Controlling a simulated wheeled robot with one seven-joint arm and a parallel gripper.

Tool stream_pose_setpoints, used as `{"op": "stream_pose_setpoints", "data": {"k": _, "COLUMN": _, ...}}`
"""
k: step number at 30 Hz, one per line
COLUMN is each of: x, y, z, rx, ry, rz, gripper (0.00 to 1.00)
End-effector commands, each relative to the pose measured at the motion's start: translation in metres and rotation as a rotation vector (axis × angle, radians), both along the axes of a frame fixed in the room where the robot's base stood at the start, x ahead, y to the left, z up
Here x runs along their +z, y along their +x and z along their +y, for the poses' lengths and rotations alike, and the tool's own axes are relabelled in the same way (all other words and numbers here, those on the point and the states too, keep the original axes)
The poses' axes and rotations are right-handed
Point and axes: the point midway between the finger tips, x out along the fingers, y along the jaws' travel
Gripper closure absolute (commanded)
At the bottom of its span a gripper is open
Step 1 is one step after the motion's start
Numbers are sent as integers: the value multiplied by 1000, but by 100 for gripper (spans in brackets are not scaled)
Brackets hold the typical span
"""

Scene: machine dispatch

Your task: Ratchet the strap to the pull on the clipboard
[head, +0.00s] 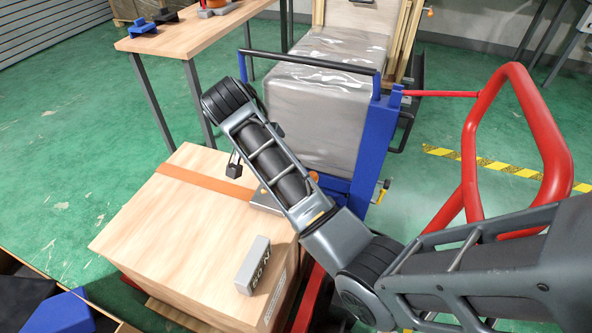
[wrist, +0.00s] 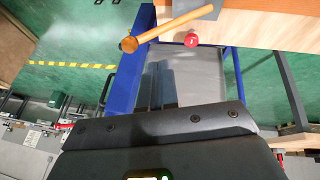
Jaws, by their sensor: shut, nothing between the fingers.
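The orange strap (head: 192,183) lies across the top of the wooden crate (head: 165,235). The grey ratchet (head: 264,203) sits at its right end, partly behind my arm. In the wrist view the ratchet's grey plate (wrist: 201,10) shows at the top, with a tan lever (wrist: 165,28) and a red knob (wrist: 191,40). My gripper's dark body (wrist: 155,125) fills the bottom of that view, shut and apart from the lever. In the head view my arm hides most of the gripper. I cannot make out a clipboard or its pull.
A grey block with printed lettering (head: 253,265) stands on the crate. A blue cart frame (head: 376,135) with a wrapped load (head: 318,115) stands behind. A red tubular rail (head: 470,150) is at right, a wooden table (head: 190,38) at upper left. Green floor (head: 75,130) is open at left.

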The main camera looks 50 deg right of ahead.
Motion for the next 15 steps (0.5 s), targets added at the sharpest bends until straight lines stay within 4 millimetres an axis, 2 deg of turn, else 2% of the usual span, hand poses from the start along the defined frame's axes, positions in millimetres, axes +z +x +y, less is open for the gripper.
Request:
{"op": "stream_pose_setpoints", "data": {"k": 1, "x": 11, "y": 5, "z": -2, "rx": -27, "ry": 0, "rz": 7, "gripper": 100}}
{"op": "stream_pose_setpoints", "data": {"k": 5, "x": 23, "y": 8, "z": -4, "rx": -68, "ry": 3, "rz": 23, "gripper": 100}}
{"op": "stream_pose_setpoints", "data": {"k": 15, "x": 24, "y": 8, "z": -4, "rx": -75, "ry": 4, "rz": 27, "gripper": 100}}
